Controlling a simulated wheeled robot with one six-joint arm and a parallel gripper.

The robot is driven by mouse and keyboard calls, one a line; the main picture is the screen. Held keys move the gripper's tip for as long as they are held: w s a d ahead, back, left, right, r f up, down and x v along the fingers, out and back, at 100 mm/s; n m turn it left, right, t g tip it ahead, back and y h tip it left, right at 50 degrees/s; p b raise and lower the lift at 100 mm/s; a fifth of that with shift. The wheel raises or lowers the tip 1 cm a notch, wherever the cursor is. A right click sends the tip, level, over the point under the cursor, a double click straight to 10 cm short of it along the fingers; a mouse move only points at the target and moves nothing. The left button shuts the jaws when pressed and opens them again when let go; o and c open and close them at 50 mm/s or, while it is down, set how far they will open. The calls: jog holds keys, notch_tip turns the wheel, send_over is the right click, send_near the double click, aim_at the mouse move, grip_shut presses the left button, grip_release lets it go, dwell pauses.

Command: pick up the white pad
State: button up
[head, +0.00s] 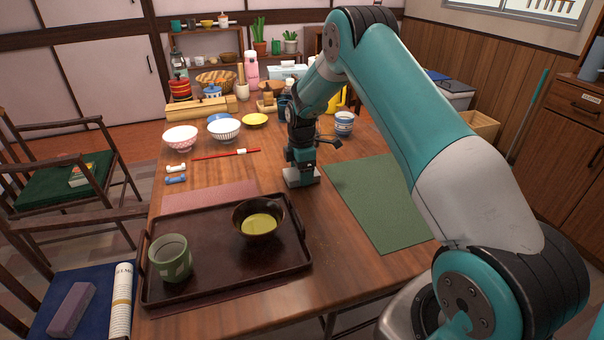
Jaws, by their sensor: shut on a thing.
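My gripper (302,166) points down over the middle of the wooden table, between the dark tray and the green mat. It is shut on a small pale grey-white block, which I take to be the white pad (296,179). The pad shows under the fingertips, and its upper part is partly hidden by them. I cannot tell whether the pad touches the table or hangs just above it.
A dark tray (214,288) with a green cup (170,262) and a brown bowl (250,212) is at front left. A green mat (380,200) lies to the right, bare. Bowls, red chopsticks (215,154) and a blue-striped cup (344,124) stand farther back.

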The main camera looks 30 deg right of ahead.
notch_tip(320, 180, up, 20)
jog(key=p, duration=0.1)
dwell(0.4)
